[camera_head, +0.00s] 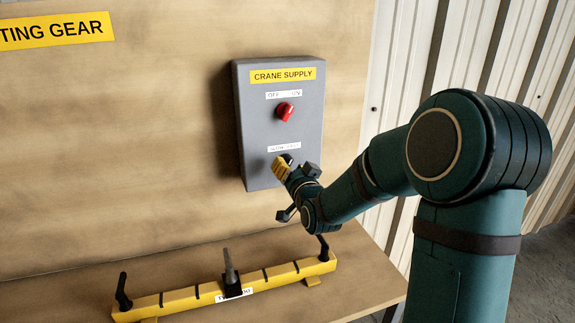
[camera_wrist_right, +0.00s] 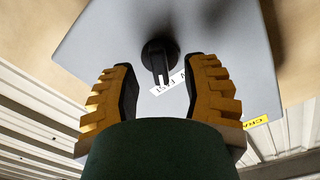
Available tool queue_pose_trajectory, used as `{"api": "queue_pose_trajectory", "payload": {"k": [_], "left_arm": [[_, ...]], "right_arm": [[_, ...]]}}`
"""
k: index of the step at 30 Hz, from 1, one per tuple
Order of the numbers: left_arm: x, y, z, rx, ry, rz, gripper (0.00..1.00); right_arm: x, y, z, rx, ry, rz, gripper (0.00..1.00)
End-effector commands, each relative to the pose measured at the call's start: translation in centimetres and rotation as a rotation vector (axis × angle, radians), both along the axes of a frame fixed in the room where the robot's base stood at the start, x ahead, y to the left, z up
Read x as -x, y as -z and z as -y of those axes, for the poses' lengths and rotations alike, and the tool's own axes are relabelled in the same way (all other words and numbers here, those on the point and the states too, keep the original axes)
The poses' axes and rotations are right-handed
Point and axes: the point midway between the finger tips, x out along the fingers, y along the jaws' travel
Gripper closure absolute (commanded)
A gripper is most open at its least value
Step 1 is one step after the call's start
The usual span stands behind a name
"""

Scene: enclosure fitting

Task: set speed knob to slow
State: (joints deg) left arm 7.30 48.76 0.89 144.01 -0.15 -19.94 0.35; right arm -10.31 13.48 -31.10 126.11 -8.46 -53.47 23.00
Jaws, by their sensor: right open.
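The grey crane supply box (camera_head: 254,127) is mounted on the wooden board. Its black speed knob (camera_wrist_right: 158,54) sits below a white label (camera_head: 284,147) that reads slow and fast; the label (camera_wrist_right: 168,83) is partly hidden by the knob in the right wrist view. The knob's raised bar points toward the label side; its exact setting is hard to tell. My right gripper (camera_head: 285,164) is at the box's lower part and mostly covers the knob in the head view. Its yellow fingers (camera_wrist_right: 158,66) are open, one on each side of the knob, with gaps. My left gripper is out of view.
A red knob (camera_head: 285,111) with an off/on label is higher on the box. Below, a yellow bar (camera_head: 183,298) with black handles and a grey lever (camera_head: 229,268) stands on the wooden bench (camera_head: 358,285). A corrugated wall is at the right.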

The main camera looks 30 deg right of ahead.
Motion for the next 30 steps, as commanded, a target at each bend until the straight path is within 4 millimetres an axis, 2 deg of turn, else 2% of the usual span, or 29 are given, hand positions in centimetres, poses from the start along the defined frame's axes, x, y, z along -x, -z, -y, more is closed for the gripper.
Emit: {"api": "queue_pose_trajectory", "payload": {"k": [6, 17, 18, 21, 30], "left_arm": [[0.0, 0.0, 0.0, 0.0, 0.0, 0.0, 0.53], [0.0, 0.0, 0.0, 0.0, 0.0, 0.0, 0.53], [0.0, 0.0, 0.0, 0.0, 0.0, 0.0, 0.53], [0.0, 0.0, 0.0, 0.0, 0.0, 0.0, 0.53], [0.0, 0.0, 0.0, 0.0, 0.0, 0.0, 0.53]], "right_arm": [[-1.9, 0.0, 0.5, 0.001, 0.0, 0.001, 0.54], [-2.2, 0.0, 0.6, -0.001, 0.001, 0.0, 0.55], [-2.2, 0.0, 0.6, -0.001, 0.0, 0.0, 0.69], [-2.2, 0.0, 0.6, -0.001, 0.0, 0.0, 1.0], [-2.2, 0.0, 0.6, 0.001, 0.0, 0.001, 1.0]]}}
